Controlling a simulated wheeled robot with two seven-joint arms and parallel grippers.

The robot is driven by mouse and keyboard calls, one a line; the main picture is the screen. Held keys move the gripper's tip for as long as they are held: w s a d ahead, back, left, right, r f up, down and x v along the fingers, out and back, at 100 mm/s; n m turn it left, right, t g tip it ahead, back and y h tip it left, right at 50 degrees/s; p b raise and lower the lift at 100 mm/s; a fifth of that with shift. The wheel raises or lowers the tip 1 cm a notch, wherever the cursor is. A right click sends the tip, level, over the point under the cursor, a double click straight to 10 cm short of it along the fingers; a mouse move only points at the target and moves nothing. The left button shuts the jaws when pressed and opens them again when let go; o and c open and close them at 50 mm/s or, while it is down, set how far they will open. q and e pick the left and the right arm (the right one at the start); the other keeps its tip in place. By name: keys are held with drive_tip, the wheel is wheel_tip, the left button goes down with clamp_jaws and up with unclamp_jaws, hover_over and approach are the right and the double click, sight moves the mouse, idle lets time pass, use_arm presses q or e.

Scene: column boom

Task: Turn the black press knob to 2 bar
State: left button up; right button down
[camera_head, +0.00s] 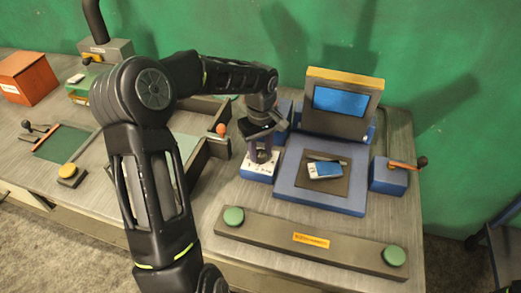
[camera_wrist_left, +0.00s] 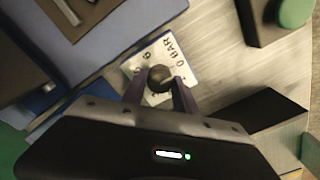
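The black press knob (camera_wrist_left: 160,77) sits on a white dial plate (camera_wrist_left: 181,58) with "0 BAR" and a "6" legible in the left wrist view; other marks are covered. In the head view the plate tops a small blue block (camera_head: 257,176) left of the press. My left gripper (camera_head: 262,157) reaches down over it from above. In the left wrist view its two fingers (camera_wrist_left: 160,84) stand on either side of the knob, which fills the gap between their tips. I cannot make out where the knob points. My right gripper is not in view.
A press with a blue screen (camera_head: 341,100) and blue base (camera_head: 292,194) stands right of the knob, holding a blue-white part (camera_head: 326,170). A two-button bar (camera_head: 305,240) lies in front. Open bin walls (camera_head: 209,150) stand left.

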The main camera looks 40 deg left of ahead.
use_arm(q)
clamp_jaws()
drive_tip(key=shift+m, duration=0.4)
drive_tip(key=shift+m+b, duration=0.5)
drive_tip(key=shift+m, duration=0.7)
drive_tip(key=m, duration=0.3)
drive_tip(key=shift+m+b, duration=0.3)
drive_tip(key=m, duration=1.1)
drive_tip(key=o, duration=0.5)
unclamp_jaws()
